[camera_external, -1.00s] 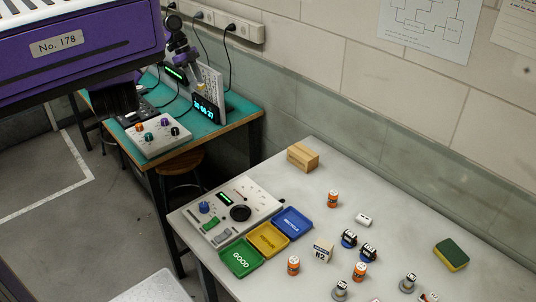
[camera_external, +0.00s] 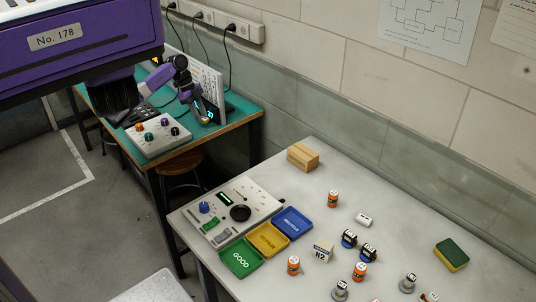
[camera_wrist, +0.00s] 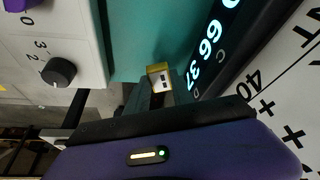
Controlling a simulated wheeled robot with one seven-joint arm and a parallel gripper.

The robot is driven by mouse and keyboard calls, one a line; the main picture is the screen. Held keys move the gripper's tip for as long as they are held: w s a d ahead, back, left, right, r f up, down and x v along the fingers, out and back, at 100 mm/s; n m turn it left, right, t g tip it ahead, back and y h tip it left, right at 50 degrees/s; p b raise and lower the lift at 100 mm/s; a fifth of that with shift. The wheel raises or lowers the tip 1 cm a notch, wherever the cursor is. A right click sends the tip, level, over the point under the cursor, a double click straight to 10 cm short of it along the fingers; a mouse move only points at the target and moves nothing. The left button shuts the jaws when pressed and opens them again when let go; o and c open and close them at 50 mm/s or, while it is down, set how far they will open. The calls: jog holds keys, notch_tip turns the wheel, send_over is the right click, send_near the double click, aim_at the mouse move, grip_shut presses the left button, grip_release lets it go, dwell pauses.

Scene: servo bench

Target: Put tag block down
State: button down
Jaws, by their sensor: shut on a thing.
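The tag block (camera_wrist: 159,76) is a small yellow-and-white piece with dark marks in the wrist view. My gripper (camera_wrist: 158,92) is shut on it, and the block shows at the fingertips. In the external view my gripper (camera_external: 207,117) is low over the right end of the teal bench (camera_external: 232,104), in front of the lit display. A yellowish bit shows at its tip there. I cannot tell whether the block touches the bench.
A display with cyan digits (camera_wrist: 208,50) and a marked white panel (camera_wrist: 292,80) stand close on the right in the wrist view. A white box with a dark knob (camera_wrist: 58,72) is on the left. Teal bench lies bare between them. A stool (camera_external: 183,165) stands below the bench.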

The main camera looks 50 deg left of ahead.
jog(key=shift+f, duration=1.45)
jog(key=shift+f, duration=0.1)
jog(key=shift+f, duration=0.1)
jog(key=c, duration=1.1)
grip_release()
jog(key=b+v, duration=0.1)
jog(key=v, duration=1.1)
jog(key=shift+r+b, duration=0.2)
jog(key=shift+b, duration=0.2)
